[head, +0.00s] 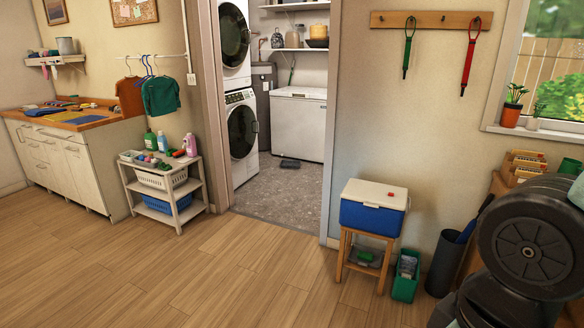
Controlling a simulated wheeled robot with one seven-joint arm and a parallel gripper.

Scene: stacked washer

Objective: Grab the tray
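No separate tray can be told for sure in the head view. The white cart's top shelf (200,157) looks tray-like and holds bottles and small coloured items. A light flat piece, perhaps a shallow tray, lies at its left end, too small to make out. The large dark arm links at the lower right are mine. My gripper is not in view, so its distance to these things and its state do not show.
Baskets (160,180) sit on the cart's lower shelves. A blue and white cooler (371,215) stands on a wooden stool (342,257), beside a green bin (404,289) and a dark cylinder (443,265). A doorway leads to stacked washers (242,130). The middle wooden floor is clear.

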